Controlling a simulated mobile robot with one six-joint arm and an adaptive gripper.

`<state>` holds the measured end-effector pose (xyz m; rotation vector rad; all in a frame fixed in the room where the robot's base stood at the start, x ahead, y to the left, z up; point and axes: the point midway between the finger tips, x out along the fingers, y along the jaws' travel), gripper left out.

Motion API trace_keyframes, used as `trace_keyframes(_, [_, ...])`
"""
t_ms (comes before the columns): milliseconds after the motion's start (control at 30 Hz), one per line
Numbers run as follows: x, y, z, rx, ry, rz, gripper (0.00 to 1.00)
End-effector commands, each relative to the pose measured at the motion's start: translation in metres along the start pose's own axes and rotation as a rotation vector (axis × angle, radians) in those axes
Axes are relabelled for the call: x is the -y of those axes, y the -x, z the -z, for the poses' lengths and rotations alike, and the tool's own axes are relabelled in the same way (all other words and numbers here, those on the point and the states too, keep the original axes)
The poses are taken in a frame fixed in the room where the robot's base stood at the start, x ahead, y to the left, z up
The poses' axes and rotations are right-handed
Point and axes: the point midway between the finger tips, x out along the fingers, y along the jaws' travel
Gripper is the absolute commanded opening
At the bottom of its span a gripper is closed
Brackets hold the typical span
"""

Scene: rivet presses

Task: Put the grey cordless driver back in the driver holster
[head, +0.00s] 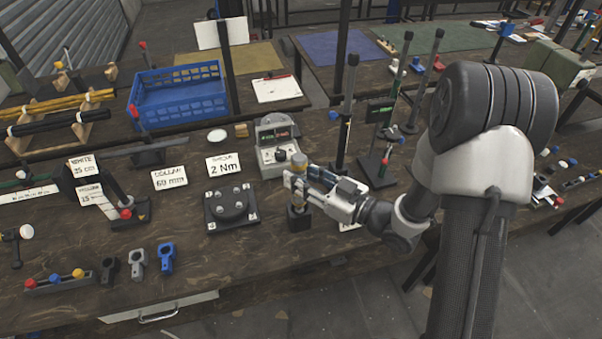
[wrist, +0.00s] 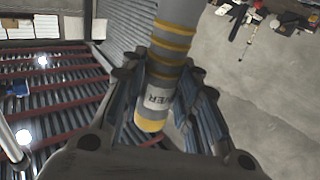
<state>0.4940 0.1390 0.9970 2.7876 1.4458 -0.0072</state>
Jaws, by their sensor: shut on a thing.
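The grey cordless driver (head: 298,161) stands roughly upright at the end of my arm, right of the round black fixture. In the wrist view the driver (wrist: 172,45) is a grey cylinder with yellow bands and a white label, between both fingers. My gripper (head: 303,184) is shut on it, coming from the right; its fingers also show in the wrist view (wrist: 165,92). A small dark block (head: 298,218) is directly below the driver. I cannot tell whether it is the holster, nor whether the driver touches it.
A round black fixture (head: 231,207) and a "2 Nm" card (head: 223,165) are left of my gripper. A grey meter box (head: 277,146) stands behind it. A tall tool stand (head: 378,168) is to the right. Clamps (head: 138,263) line the front left. Bench space is bare in front of the dark block.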

Motion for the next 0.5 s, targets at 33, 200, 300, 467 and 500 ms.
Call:
trace_keyframes(33, [0.0, 0.0, 0.0, -0.003, 0.001, 0.0, 0.0])
trace_keyframes(200, [0.0, 0.0, -0.004, -0.003, 0.002, 0.0, 0.0])
trace_keyframes(300, [0.0, 0.0, -0.006, -0.003, 0.001, 0.0, 0.0])
trace_keyframes(467, [0.0, 0.0, -0.011, -0.003, 0.001, 0.0, 0.0])
trace_keyframes(500, [0.0, 0.0, -0.011, -0.003, 0.001, 0.0, 0.0])
